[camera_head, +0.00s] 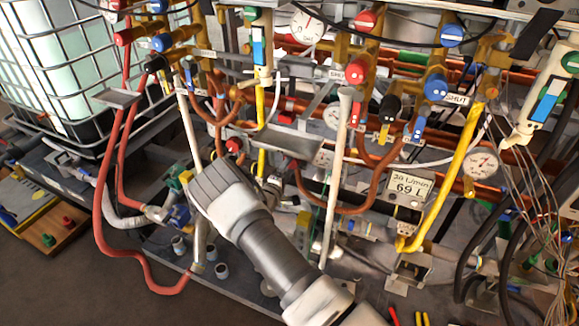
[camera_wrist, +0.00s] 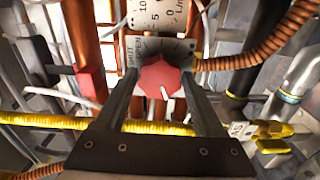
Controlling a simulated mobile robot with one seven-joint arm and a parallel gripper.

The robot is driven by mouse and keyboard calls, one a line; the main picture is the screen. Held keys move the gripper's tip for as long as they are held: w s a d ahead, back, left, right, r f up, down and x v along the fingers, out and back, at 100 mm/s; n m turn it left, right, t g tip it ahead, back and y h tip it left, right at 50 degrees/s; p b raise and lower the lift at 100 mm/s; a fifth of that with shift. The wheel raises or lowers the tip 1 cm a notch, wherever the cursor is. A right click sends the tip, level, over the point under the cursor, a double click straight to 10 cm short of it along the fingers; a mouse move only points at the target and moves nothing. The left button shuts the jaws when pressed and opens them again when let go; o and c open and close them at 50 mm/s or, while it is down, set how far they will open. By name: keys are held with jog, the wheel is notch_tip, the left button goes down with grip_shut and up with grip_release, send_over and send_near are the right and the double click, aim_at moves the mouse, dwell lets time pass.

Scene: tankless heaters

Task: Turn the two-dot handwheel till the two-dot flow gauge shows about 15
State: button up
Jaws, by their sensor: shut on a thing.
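A red faceted handwheel (camera_wrist: 162,78) with a white pointer mark sits between the two dark fingers of my gripper (camera_wrist: 160,72) in the wrist view. The fingers are shut on its sides. The mark points down and slightly right in that view. Behind the handwheel is a pale scale plate (camera_wrist: 128,56) with lettering, partly covered.
A yellow ribbed hose (camera_wrist: 50,121) crosses behind the fingers, and a copper corrugated hose (camera_wrist: 250,55) runs at right. In the head view, a digital L/min display (camera_head: 408,188), a white dial (camera_head: 482,163) and a yellow pipe (camera_head: 460,155) stand right of my arm. A red hose (camera_head: 100,215) hangs left.

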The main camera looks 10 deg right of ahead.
jog(key=o, duration=1.4)
jog(key=shift+c, duration=0.2)
jog(key=p+v, duration=0.2)
jog(key=v, duration=1.5)
jog(key=shift+s+p, duration=0.2)
jog(key=shift+p, duration=0.1)
jog(key=shift+a, duration=0.15)
